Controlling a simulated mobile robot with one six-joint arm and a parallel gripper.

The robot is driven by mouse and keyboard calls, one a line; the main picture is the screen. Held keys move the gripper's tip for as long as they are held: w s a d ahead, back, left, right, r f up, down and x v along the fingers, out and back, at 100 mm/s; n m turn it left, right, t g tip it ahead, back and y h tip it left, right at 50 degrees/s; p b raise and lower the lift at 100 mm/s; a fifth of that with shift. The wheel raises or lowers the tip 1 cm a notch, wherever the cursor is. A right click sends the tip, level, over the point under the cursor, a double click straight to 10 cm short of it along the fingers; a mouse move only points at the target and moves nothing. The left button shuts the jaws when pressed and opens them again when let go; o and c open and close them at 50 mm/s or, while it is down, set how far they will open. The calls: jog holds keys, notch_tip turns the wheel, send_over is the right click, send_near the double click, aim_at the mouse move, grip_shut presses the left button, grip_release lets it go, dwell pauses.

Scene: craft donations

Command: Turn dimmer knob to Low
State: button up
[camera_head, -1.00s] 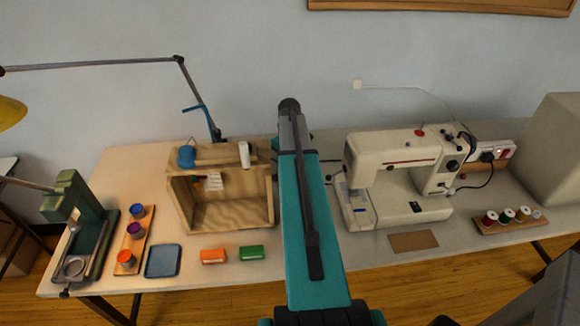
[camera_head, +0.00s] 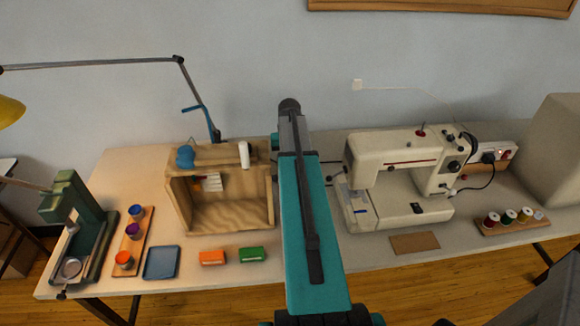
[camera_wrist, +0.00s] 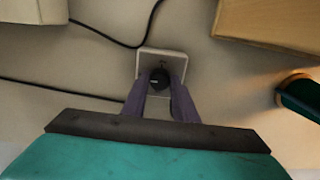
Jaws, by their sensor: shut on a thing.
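The dimmer knob (camera_wrist: 159,79) is a small dark round knob on a square pale plate (camera_wrist: 176,62) in the wrist view. My gripper (camera_wrist: 159,85) is shut on the knob, one purple-grey finger on each side of it. The knob's sides are partly hidden by the fingers, and I cannot read any setting marks on it. In the head view my teal arm hides the knob, its plate and my gripper.
Dark cables (camera_wrist: 100,32) run beside the plate. A wooden box (camera_head: 228,218) stands left of my arm, a cream sewing machine (camera_head: 408,165) right of it. Orange (camera_head: 212,258) and green (camera_head: 252,254) blocks lie near the table's front edge.

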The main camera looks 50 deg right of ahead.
jog(key=o, duration=1.1)
jog(key=shift+c, duration=0.2)
jog(key=shift+r, duration=0.1)
notch_tip(320, 180, up, 14)
jog(key=b, duration=0.3)
jog(key=shift+s+f, duration=0.1)
jog(key=shift+f, duration=0.1)
dwell(0.5)
